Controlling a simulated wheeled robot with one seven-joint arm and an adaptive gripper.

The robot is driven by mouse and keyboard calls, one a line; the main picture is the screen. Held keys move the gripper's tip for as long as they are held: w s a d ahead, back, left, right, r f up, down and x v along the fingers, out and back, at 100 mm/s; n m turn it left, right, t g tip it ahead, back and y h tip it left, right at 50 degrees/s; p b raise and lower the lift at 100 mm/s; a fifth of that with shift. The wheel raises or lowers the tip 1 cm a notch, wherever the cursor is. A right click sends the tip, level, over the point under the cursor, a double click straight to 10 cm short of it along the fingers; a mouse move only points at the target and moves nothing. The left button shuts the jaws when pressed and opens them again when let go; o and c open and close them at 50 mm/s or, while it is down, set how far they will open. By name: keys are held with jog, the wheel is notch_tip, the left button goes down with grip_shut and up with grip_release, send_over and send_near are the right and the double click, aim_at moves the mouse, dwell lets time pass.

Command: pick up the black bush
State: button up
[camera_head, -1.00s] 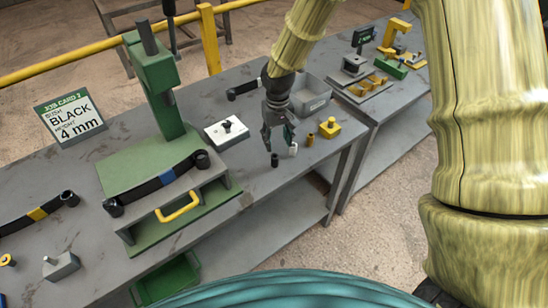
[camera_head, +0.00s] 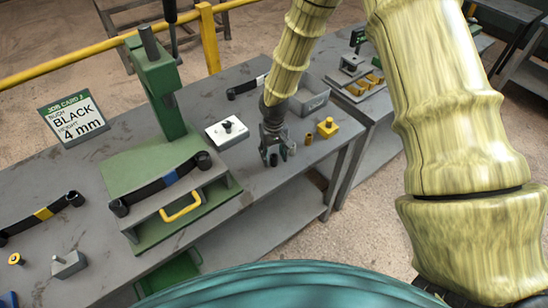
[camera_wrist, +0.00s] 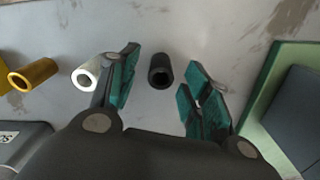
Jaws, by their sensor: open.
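The black bush (camera_wrist: 160,72) is a short dark tube standing on the grey bench. In the wrist view it lies between the two open fingers of my gripper (camera_wrist: 160,90), a little beyond the tips, and nothing touches it. In the head view the black bush (camera_head: 273,160) shows just below my gripper (camera_head: 274,150), which points down at the bench. A white bush (camera_wrist: 88,74) stands just left of the left finger in the wrist view, very close to it. A brass bush (camera_wrist: 33,75) stands farther left.
The green press (camera_head: 160,90) stands farther left, and a grey bin (camera_head: 308,98) is behind. The job card (camera_head: 73,118) reads BLACK, 4 mm.

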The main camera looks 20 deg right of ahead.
jog(key=shift+f, duration=0.65)
jog(key=c, duration=0.9)
